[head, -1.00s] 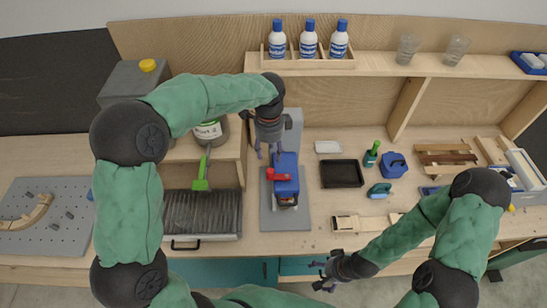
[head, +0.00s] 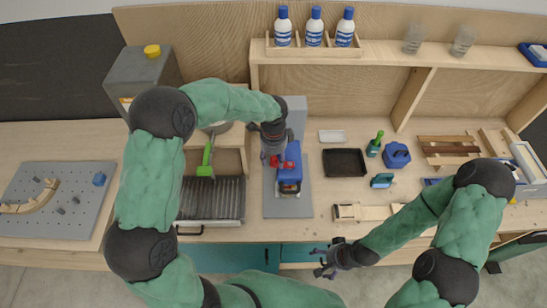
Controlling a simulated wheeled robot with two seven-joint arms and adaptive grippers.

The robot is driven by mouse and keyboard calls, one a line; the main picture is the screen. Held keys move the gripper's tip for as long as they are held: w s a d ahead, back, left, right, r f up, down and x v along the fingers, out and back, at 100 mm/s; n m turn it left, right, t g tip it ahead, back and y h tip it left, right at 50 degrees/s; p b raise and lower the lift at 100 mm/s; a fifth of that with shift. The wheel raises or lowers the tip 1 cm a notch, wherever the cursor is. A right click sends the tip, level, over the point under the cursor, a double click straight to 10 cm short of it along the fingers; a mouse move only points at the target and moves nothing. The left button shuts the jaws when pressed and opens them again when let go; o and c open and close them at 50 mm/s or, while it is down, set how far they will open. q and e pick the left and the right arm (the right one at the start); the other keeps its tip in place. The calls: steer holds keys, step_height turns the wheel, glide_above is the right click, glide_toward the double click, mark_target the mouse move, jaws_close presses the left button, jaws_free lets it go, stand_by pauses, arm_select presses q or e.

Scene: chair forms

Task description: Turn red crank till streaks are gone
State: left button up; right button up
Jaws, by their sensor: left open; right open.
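The blue machine (head: 296,178) stands on a grey plate in the middle of the bench. The red crank (head: 289,165) is on its upper face, partly hidden by my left gripper. My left gripper (head: 266,158) is open and points down at the crank's left end; I cannot tell whether it touches it. A small pale and dark area (head: 289,187) shows at the front of the machine, too small to make out any streaks. My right gripper (head: 318,262) is open and empty, in front of the bench edge.
A grey ribbed tray (head: 228,198) and a green scraper (head: 206,160) are left of the machine. A black tray (head: 345,163), a green bottle (head: 375,144) and a blue container (head: 397,155) stand to its right. Bottles in a rack (head: 313,51) stand on the shelf.

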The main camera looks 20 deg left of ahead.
arm_select(q)
jaws_close()
steer(key=shift+s+d+n+b, duration=0.1)
steer(key=shift+s+n+b, duration=0.2)
steer(key=shift+n, duration=0.2)
